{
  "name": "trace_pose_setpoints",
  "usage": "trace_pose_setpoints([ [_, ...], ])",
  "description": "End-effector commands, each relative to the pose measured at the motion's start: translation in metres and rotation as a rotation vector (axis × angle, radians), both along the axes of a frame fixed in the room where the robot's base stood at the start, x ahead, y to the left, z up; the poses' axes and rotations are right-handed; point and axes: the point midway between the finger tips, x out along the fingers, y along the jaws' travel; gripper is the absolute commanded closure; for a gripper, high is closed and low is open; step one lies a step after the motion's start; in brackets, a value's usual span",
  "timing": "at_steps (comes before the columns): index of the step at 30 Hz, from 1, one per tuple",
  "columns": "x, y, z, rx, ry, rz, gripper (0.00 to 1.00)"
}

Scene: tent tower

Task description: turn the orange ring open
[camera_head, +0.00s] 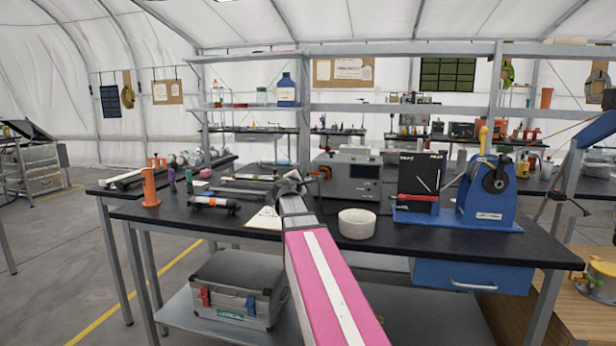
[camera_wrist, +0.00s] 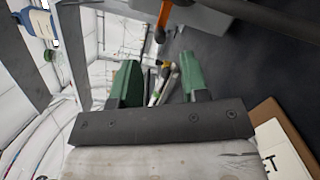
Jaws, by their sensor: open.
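A small orange part (camera_head: 322,172) sticks out at the left side of the grey instrument box (camera_head: 352,178) on the black bench (camera_head: 450,238). It is likely the orange ring, but its shape is too small to tell. In the wrist view an orange piece (camera_wrist: 163,18) shows at the top, beyond my fingertips, beside the grey box (camera_wrist: 205,14). My gripper (camera_wrist: 160,75) is open, with green fingers and nothing between them. In the head view my gripper (camera_head: 290,182) is just left of the orange part and apart from it; my wrist hides much of it.
A white bowl (camera_head: 357,223) stands right of my arm. A black box (camera_head: 420,175) and a blue machine (camera_head: 489,195) stand farther right. An orange stand (camera_head: 150,187) and a black-and-white tube (camera_head: 213,204) are at the left. A paper card (camera_head: 265,219) lies by my arm.

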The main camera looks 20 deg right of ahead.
Motion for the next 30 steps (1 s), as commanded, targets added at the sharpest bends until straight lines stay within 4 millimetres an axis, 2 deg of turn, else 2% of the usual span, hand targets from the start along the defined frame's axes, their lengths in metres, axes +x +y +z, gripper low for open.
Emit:
trace_pose_setpoints([
  [3, 0.021, -0.016, 0.000, 0.000, 0.000, -0.001, 0.59],
  [9, 0.045, -0.036, 0.000, 0.001, 0.001, -0.002, 0.59],
  [13, 0.052, -0.042, 0.000, 0.001, 0.001, 0.000, 0.59],
  [21, 0.052, -0.043, 0.000, 0.000, 0.000, 0.000, 0.59],
  [23, 0.052, -0.043, 0.000, 0.000, 0.000, 0.000, 0.75],
  [25, 0.052, -0.043, 0.000, 0.000, 0.000, 0.000, 0.98],
  [30, 0.052, -0.043, 0.000, 0.001, 0.000, 0.000, 1.00],
])
